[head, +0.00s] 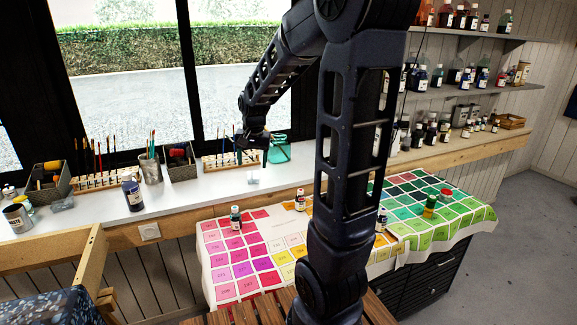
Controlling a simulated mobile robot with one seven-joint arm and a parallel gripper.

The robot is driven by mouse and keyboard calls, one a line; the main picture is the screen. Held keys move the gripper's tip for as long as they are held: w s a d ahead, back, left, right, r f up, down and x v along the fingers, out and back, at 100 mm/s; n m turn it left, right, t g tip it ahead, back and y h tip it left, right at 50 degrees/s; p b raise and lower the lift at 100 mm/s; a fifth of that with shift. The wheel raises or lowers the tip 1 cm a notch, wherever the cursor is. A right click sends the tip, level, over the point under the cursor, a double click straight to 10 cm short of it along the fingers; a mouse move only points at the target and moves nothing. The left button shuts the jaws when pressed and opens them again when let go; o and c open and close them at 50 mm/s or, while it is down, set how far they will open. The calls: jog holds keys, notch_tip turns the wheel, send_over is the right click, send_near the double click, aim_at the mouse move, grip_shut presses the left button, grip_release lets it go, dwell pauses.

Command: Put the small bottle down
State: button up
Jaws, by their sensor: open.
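My gripper (254,155) hangs open over the white counter (210,195) by the window, fingers pointing down. A small pale object (253,178) sits on the counter just below the fingers; it is too small to tell whether it is the small bottle. It appears apart from the fingertips. Other small bottles stand upright on the colour-chart cloth: a dark one with a white label (235,218), an orange-brown one (300,200) and one beside my arm (382,220). A larger dark bottle (132,195) stands on the counter at the left.
A teal glass vessel (280,151) stands just right of my gripper. A brush rack (228,160), a grey bin (181,161) and a tin of brushes (150,168) line the window side. Shelves of bottles (455,83) are at right. The counter between the dark bottle and gripper is mostly clear.

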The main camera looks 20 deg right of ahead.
jog(key=s+d+r+n+t, duration=0.1)
jog(key=s+d+r+n, duration=0.1)
jog(key=s, duration=0.9)
jog(key=s+d+r+n+t, duration=0.1)
jog(key=s+r, duration=0.4)
jog(key=s, duration=0.6)
jog(key=shift+d+r+n+t, duration=0.15)
jog(key=shift+d+n+t, duration=0.15)
jog(key=shift+d+n, duration=0.55)
jog(key=shift+o, duration=0.4)
jog(key=shift+a, duration=0.2)
